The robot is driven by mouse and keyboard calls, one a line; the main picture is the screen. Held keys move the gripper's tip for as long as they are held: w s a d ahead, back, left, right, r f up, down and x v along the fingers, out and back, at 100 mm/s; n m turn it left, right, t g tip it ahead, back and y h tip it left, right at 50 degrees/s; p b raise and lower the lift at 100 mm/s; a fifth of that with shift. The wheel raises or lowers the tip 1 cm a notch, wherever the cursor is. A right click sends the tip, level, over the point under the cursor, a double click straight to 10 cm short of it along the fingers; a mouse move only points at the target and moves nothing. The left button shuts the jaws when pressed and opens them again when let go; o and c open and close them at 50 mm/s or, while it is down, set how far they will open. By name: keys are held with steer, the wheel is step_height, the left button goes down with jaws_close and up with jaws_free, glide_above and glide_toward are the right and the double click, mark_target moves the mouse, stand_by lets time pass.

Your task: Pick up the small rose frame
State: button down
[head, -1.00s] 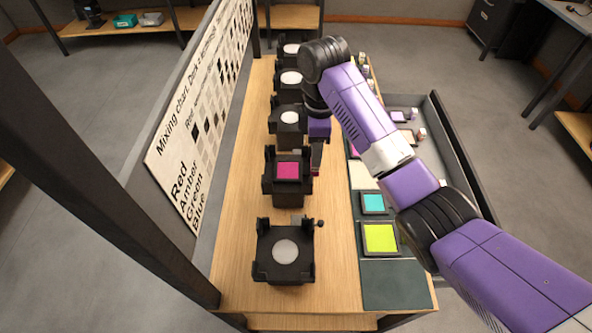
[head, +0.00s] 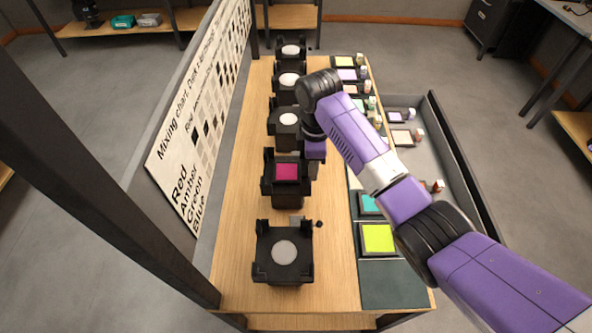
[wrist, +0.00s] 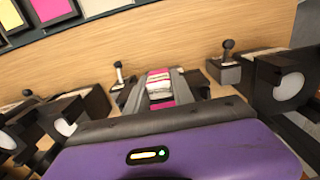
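A rose-magenta square frame (head: 287,172) sits in a black holder (head: 268,188) on the wooden bench, second from the near end. My gripper (wrist: 163,92) points down just right of this holder in the head view, where its fingers are mostly hidden by shadow and dark parts. In the wrist view the two grey fingers stand either side of a small white block with a pink band (wrist: 159,80). Pink also shows below it between the fingers. The fingers look open around the block; whether they touch it is hard to tell.
More black holders with pale discs stand in line, one nearer (head: 285,252) and several farther. A dark mat to the right carries coloured frames, including yellow-green (head: 378,238) and turquoise (head: 371,203). A mixing chart board (head: 200,130) borders the left. A grey tray (head: 462,165) lies right.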

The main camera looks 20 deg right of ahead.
steer(key=shift+r, duration=0.15)
step_height(320, 180, up, 20)
steer(key=p, duration=0.6)
steer(key=shift+p, duration=0.3)
